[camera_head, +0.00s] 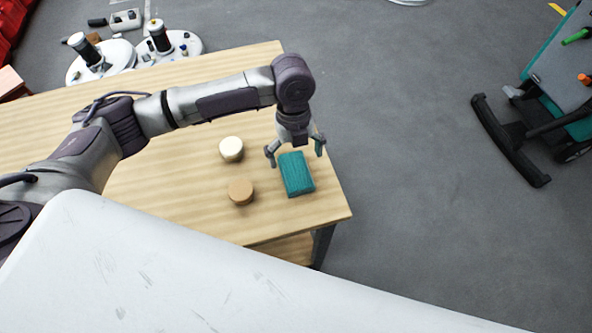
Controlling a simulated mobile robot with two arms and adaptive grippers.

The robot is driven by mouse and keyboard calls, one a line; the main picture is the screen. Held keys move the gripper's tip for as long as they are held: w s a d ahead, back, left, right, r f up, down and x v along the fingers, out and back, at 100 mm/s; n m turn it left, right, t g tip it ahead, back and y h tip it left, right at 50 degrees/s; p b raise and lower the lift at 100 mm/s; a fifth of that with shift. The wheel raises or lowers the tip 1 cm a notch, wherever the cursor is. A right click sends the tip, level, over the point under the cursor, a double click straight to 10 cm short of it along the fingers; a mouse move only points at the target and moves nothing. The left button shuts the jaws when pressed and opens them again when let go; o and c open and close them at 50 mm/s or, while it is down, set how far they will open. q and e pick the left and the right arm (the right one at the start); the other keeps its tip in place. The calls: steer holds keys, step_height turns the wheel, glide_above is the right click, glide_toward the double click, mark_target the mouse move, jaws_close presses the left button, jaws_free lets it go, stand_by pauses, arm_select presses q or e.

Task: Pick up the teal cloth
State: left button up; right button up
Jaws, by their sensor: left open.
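The teal cloth (297,176) lies as a folded rectangular block on the wooden table, near its right end. My left gripper (296,155) is open and points down at the far end of the cloth. One finger is at the left of the cloth's far end and the other is at its right. I cannot tell whether the fingers touch the cloth. My right gripper is not in view.
On the wooden table (150,205), a cream round piece (231,149) and a tan round piece (240,191) stand left of the cloth. White round bases (112,62) with dark posts stand behind the table. A teal-and-grey cart (550,85) is at right. The floor between is clear.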

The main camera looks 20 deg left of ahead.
mark_target(296, 170)
arm_select(q)
step_height(296, 170, down, 3)
steer(key=shift+a+r+p, duration=0.1)
steer(key=shift+r+p, duration=0.05)
steer(key=shift+p, duration=0.15)
step_height(296, 170, down, 2)
steer(key=shift+f, duration=0.35)
steer(key=shift+c, duration=0.5)
steer(key=c, duration=1)
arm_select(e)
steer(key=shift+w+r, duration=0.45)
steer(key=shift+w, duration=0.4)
